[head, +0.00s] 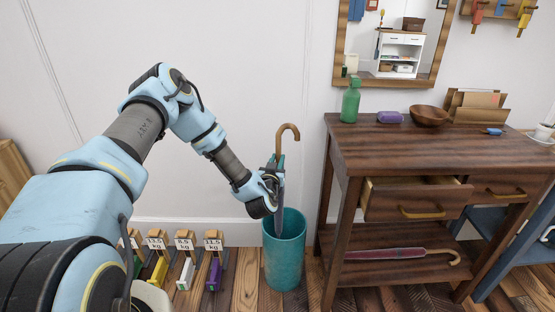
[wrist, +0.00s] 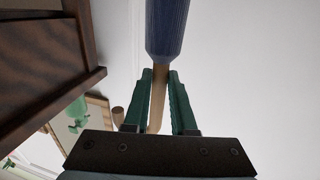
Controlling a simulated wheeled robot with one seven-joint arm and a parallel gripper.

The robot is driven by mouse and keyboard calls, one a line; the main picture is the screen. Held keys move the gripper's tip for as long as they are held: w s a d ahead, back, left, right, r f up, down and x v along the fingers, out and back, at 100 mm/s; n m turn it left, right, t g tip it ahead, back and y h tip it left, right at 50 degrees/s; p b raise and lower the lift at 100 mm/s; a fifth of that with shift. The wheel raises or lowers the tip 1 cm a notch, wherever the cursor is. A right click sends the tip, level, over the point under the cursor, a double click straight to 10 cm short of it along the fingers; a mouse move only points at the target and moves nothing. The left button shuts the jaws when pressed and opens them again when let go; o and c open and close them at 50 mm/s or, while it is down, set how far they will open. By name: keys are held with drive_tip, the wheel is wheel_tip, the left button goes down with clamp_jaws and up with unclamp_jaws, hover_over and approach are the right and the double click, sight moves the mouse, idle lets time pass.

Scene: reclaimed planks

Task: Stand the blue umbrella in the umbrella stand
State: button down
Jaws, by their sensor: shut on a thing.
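The blue umbrella hangs upright from my gripper (head: 277,172), its wooden crook handle (head: 288,134) up. In the wrist view, my green fingers (wrist: 163,105) are shut on the wooden shaft, with the rolled blue canopy (wrist: 167,28) beyond them. The teal umbrella stand (head: 285,258) is on the floor directly below my gripper, left of the console table. The lower canopy shows at the stand's mouth and appears to go inside the rim. The umbrella's tip is hidden, so I cannot tell whether it touches the bottom.
The wooden console table (head: 400,150) stands close on the right, with one drawer (head: 415,198) partly open. A red umbrella (head: 395,253) lies on its lower shelf. A green bottle (head: 350,100) is near its left edge. Several labelled weights (head: 186,262) stand left of the stand.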

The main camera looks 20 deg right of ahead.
drive_tip(key=shift+f+b, duration=3.55)
drive_tip(key=shift+f, duration=1.45)
drive_tip(key=c, duration=0.7)
unclamp_jaws()
drive_tip(key=shift+o, duration=0.2)
drive_tip(key=v, duration=1)
drive_tip(key=shift+s+a, duration=0.25)
drive_tip(key=shift+s, duration=0.05)
